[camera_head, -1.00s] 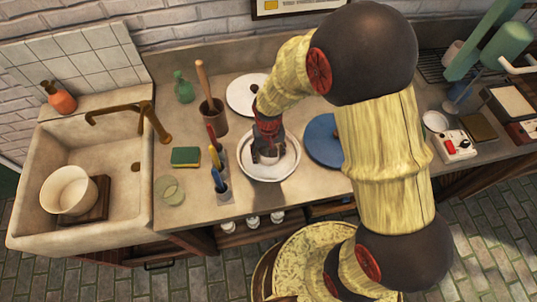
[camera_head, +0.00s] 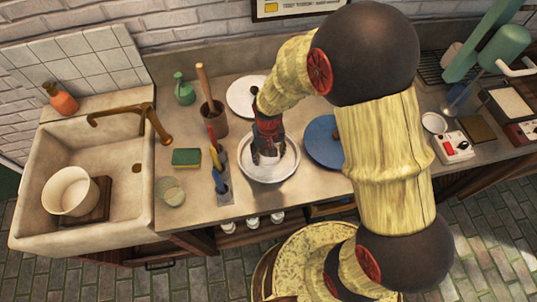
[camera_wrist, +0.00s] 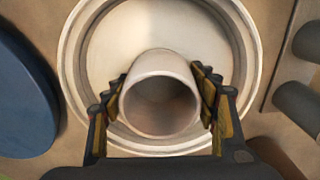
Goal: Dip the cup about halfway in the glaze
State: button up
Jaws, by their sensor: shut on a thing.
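My gripper (camera_head: 268,158) is shut on a pale, hollow cup (camera_wrist: 160,75), with a finger on each side of it. In the wrist view, the cup's open round mouth faces the camera and its inside is empty. The cup is over the inside of a wide, round white basin (camera_head: 291,172), whose pale rim also surrounds the cup in the wrist view (camera_wrist: 72,55). The basin's inside is a smooth off-white. I cannot tell whether the cup touches that surface. In the head view, my fingers mostly hide the cup.
A blue disc (camera_head: 320,145) lies right of the basin. Several upright tools (camera_head: 217,172) stand in holders close on its left. A white disc (camera_head: 240,97) is behind it. A green-yellow sponge (camera_head: 187,158) and the sink (camera_head: 30,200) are farther left.

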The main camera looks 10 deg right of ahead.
aim_at(268, 148)
jog(key=shift+r+p, duration=1.8)
jog(key=shift+r, duration=0.7)
dwell(2.3)
notch_tip(268, 148, up, 7)
jog(key=p, duration=0.5)
dwell(0.5)
